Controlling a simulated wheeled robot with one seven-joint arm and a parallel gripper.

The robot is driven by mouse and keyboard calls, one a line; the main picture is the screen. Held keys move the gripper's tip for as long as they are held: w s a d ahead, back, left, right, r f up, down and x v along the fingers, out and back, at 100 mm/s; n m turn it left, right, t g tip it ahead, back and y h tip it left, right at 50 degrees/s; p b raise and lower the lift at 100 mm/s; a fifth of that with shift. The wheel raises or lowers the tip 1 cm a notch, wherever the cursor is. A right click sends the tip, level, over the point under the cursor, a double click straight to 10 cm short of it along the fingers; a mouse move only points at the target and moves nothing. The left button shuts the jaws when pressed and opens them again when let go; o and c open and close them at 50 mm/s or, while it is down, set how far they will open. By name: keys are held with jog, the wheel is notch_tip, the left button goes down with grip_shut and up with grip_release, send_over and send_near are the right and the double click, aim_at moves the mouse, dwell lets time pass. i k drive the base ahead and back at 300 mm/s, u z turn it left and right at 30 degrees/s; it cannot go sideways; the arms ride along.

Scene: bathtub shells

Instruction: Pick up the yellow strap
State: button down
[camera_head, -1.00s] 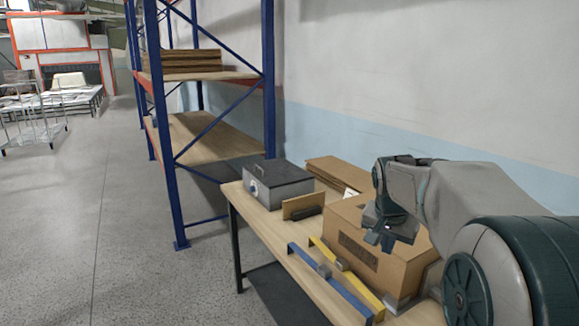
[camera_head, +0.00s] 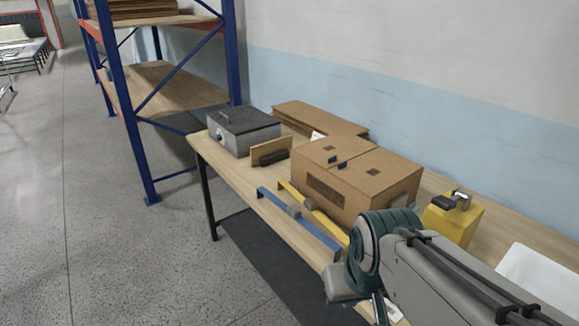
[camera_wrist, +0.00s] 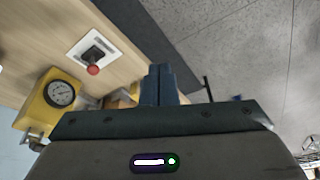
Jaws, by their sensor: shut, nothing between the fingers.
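In the head view my arm is low at the near front of the table, apart from the strap, and the fingertips are not clear. A yellow patch beside the fingers in the wrist view is too hidden to name.
A blue strap (camera_head: 318,240) lies in front of the yellow one. The cardboard box (camera_head: 350,170) stands behind it. A yellow gauge box (camera_head: 462,222), a white tray (camera_head: 540,275) and a red button on a white plate (camera_wrist: 93,55) are nearby. A grey metal case (camera_head: 243,130) stands farther back.

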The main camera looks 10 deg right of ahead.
aim_at(309, 203)
jog(key=u, duration=0.55)
jog(key=k, duration=0.6)
jog(key=u, duration=0.95)
jog(key=i, duration=1.85)
jog(key=z, duration=1.35)
jog(key=i, duration=0.5)
jog(key=z, duration=0.5)
